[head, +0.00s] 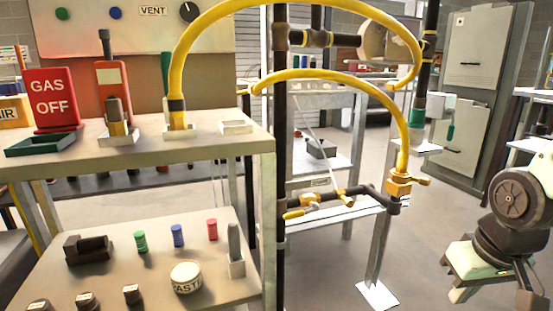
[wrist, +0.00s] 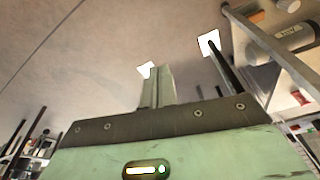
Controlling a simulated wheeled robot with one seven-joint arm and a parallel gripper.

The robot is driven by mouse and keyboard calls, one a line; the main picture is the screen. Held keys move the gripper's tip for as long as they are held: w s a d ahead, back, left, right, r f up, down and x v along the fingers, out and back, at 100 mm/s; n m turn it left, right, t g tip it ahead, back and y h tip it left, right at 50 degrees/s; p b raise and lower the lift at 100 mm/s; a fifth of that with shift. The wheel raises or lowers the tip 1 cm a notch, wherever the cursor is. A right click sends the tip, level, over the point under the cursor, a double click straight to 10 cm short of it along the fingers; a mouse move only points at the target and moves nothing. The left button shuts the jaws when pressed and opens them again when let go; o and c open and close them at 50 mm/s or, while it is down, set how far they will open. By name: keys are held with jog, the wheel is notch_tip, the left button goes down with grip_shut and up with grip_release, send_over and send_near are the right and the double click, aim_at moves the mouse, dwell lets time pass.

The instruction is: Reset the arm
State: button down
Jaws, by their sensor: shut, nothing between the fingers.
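My arm comes in at the right edge of the head view. My pale green gripper (head: 459,293) hangs low there, right of the white-footed stand, with open floor around it. In the wrist view, my gripper (wrist: 155,72) has its two fingers pressed together with no gap and nothing between them. The fingertips stand clear of any surface I can make out. Part of the arm is cut off by the right edge of the head view.
A bench (head: 205,152) with a GAS OFF sign (head: 53,100) and a lower shelf (head: 130,276) stands at left. Black pipes (head: 280,170) and a yellow hose (head: 335,76) rise mid-view. A grey cabinet (head: 480,90) stands behind. Floor (head: 425,215) is clear left of my arm.

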jog(key=s+a+r+n+g, duration=0.2)
jog(key=s+a+n, duration=0.5)
jog(key=s+a, duration=0.7)
notch_tip(320, 180, up, 38)
jog(key=w+a+p, duration=0.1)
jog(key=a+p, duration=0.1)
jog(key=p, duration=3.6)
jog(key=shift+w+a+g, duration=0.15)
jog(key=shift+a+g, duration=0.1)
jog(key=shift+g, duration=0.05)
